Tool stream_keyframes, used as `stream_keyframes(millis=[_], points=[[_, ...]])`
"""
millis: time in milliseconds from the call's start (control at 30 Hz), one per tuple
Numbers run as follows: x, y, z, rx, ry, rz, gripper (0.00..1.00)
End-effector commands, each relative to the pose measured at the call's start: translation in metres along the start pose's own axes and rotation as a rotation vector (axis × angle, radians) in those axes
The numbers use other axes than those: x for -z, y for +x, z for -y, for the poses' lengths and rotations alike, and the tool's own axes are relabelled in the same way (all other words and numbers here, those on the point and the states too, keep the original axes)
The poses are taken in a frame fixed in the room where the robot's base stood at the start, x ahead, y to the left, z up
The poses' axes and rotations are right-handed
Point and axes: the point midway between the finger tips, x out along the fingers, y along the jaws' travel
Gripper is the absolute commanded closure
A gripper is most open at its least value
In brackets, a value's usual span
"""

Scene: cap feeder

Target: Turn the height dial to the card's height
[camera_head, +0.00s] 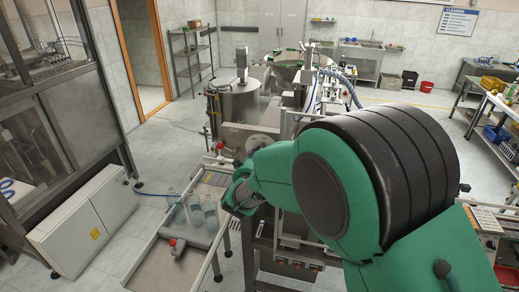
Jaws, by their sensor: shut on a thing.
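My green arm reaches from the lower right to the machine in the middle. My gripper (238,168) is small and dark at the arm's far end, partly behind my green wrist. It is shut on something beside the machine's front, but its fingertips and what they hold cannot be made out. A round grey disc (259,142) shows on the machine just beyond my arm; I cannot tell whether it is the height dial. No dial scale can be read. I cannot pick out the card or read a height.
A conveyor-like table (160,272) with several clear containers (195,208) stands left of my wrist. A steel drum (237,103) and a bowl feeder (298,66) stand behind. A white cabinet (85,228) is at the left.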

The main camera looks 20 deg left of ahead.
Motion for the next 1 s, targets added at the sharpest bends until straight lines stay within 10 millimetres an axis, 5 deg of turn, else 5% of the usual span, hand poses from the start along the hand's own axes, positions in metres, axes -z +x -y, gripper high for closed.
stream_keyframes(millis=[333, 867, 900, 1000], points=[[-0.0010, -0.0008, 0.0013, -0.016, -0.183, 0.016, 0.96], [-0.0036, -0.0007, 0.0015, -0.019, -0.216, 0.020, 0.96], [-0.0036, -0.0007, 0.0014, -0.019, -0.216, 0.020, 0.64], [-0.0031, -0.0006, 0.0013, -0.019, -0.216, 0.019, 0.52]])
